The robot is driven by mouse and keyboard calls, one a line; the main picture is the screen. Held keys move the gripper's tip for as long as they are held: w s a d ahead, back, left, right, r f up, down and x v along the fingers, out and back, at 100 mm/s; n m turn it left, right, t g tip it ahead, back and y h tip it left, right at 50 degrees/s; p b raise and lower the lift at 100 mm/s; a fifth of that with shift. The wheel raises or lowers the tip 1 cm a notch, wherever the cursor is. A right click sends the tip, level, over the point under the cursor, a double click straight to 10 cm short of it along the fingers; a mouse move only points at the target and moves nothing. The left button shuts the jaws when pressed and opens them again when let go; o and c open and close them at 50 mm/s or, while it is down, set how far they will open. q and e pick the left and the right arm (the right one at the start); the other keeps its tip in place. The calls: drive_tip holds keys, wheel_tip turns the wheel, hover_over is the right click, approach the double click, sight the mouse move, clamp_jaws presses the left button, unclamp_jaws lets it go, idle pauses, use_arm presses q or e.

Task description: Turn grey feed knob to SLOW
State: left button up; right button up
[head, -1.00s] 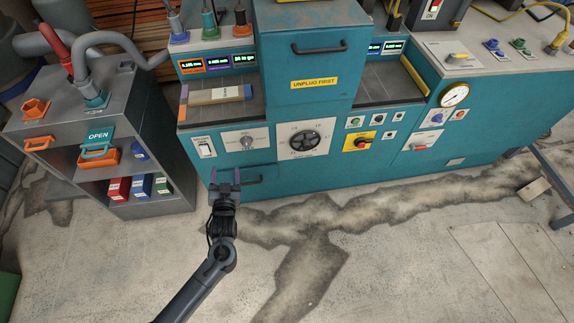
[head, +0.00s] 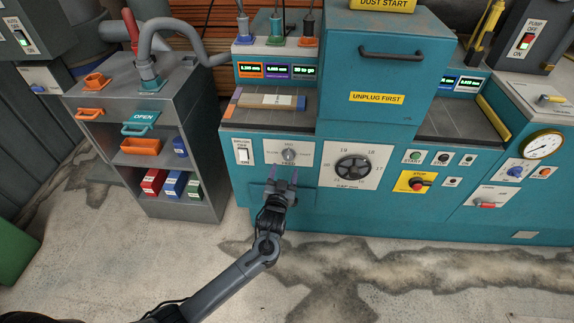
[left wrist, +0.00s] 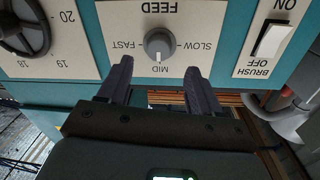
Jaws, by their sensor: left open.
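The grey feed knob (head: 289,154) sits on a pale FEED plate (head: 271,153) on the teal machine's front. In the left wrist view, which is upside down, the knob (left wrist: 159,43) has its white pointer mark towards MID. SLOW is on the plate to the right of the knob there, FAST to its left. My left gripper (head: 283,173) is open and empty, just below the knob in the head view. In the left wrist view its two fingers (left wrist: 158,64) stand either side of the knob's line, apart from it. My right gripper is not in view.
A white BRUSH switch (head: 243,155) is left of the plate. A gap handwheel (head: 352,169) is to its right, then a yellow STOP panel (head: 416,182). A grey shelf cabinet (head: 200,120) stands at left. Floor in front is clear.

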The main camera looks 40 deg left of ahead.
sight(288, 158)
use_arm(q)
drive_tip(key=b+x, duration=0.1)
drive_tip(key=x, duration=0.3)
drive_tip(key=shift+w+a+f+b, duration=0.1)
drive_tip(key=shift+w+b, duration=0.3)
drive_tip(key=shift+w+a, duration=0.3)
drive_tip(key=shift+w, duration=0.1)
drive_tip(key=shift+c, duration=0.3)
drive_tip(key=c, duration=1)
